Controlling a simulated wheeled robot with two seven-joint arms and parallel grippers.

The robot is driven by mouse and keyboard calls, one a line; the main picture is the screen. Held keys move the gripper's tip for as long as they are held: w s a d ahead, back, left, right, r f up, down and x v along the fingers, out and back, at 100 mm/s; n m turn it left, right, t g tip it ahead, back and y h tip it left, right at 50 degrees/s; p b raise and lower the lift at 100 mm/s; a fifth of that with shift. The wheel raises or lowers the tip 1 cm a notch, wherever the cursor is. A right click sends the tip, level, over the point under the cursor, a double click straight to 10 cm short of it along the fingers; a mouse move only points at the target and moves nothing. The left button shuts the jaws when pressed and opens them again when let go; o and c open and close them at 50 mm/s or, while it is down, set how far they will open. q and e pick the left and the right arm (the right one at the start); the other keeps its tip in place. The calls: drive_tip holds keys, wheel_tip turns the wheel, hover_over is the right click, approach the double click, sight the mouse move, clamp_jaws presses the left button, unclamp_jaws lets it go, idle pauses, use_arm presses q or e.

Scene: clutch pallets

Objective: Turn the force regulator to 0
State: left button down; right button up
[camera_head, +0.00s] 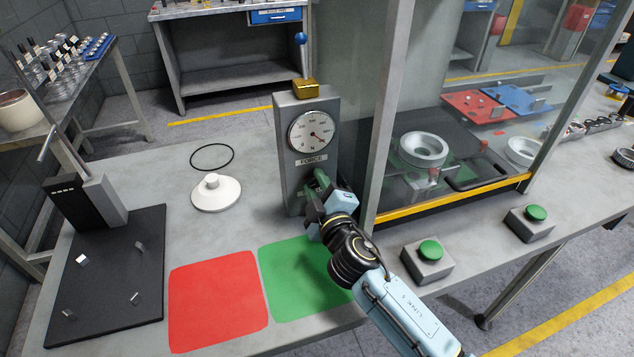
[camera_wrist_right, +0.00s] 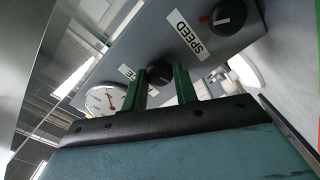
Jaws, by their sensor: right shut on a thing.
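The grey control box (camera_head: 288,111) stands upright on the bench, with a round gauge (camera_head: 312,131) above a FORCE label (camera_head: 311,160). The gauge's needle points off towards the lower right in the head view. My right gripper (camera_head: 318,182) is at the box front just below that label, its green fingers hiding the knob from the head view. In the right wrist view the fingers are shut on the dark force regulator knob (camera_wrist_right: 158,72), one on each side. The gauge (camera_wrist_right: 105,98) shows beside them. My left gripper is not in view.
A second knob (camera_wrist_right: 228,15) with a SPEED label (camera_wrist_right: 188,35) is on the same box. A glass-sided cabinet with a yellow edge (camera_head: 455,200) stands close on the right. Red (camera_head: 217,300) and green (camera_head: 300,278) mats lie in front, a white disc (camera_head: 216,194) to the left.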

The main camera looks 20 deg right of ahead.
drive_tip(key=n+p, duration=0.1)
drive_tip(key=n, duration=0.5)
idle(0.7)
drive_tip(key=o, duration=0.9)
drive_tip(key=shift+o, duration=0.2)
drive_tip(key=shift+s, duration=0.1)
drive_tip(key=s+b, duration=0.1)
drive_tip(key=s, duration=1.2)
drive_tip(key=shift+d, duration=0.2)
